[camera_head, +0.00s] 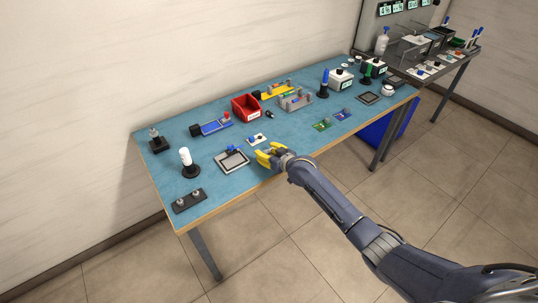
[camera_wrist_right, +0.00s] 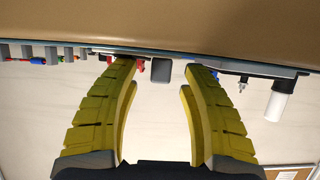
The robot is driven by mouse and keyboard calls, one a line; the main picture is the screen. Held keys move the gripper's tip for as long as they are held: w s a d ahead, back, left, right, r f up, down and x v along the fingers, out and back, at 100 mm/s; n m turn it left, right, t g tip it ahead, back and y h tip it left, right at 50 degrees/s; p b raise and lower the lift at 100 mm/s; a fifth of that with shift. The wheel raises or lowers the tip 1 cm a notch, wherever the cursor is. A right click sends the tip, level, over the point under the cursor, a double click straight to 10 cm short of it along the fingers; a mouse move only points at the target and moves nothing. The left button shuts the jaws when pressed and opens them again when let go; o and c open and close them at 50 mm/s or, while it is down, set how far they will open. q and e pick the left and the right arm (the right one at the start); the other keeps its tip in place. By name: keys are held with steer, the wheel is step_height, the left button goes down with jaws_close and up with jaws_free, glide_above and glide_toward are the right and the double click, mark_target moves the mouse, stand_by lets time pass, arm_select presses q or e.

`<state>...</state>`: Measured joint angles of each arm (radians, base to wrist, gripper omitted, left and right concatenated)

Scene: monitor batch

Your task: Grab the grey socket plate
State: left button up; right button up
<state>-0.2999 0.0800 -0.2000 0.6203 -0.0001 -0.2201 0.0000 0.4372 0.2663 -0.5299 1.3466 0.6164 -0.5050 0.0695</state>
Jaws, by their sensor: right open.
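I cannot tell for sure which thing is the grey socket plate. A dark grey plate with two pale round fittings (camera_head: 188,201) lies at the table's front left corner. My right gripper (camera_head: 267,155) has yellow fingers and is at the table's front edge, just right of the framed plate. In the right wrist view the gripper (camera_wrist_right: 160,80) is open, with nothing between its fingers. My left gripper is not in view.
The blue table (camera_head: 225,190) carries a small white plate (camera_head: 257,139), a white bottle on a dark base (camera_head: 186,158), a red bin (camera_head: 246,107), a grey rack (camera_head: 295,101) and green and blue boards (camera_head: 322,125). A white bottle (camera_wrist_right: 279,100) also shows upside down in the wrist view.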

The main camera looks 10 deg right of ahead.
steer(key=shift+o, duration=0.3)
steer(key=shift+f, duration=0.1)
jaws_close()
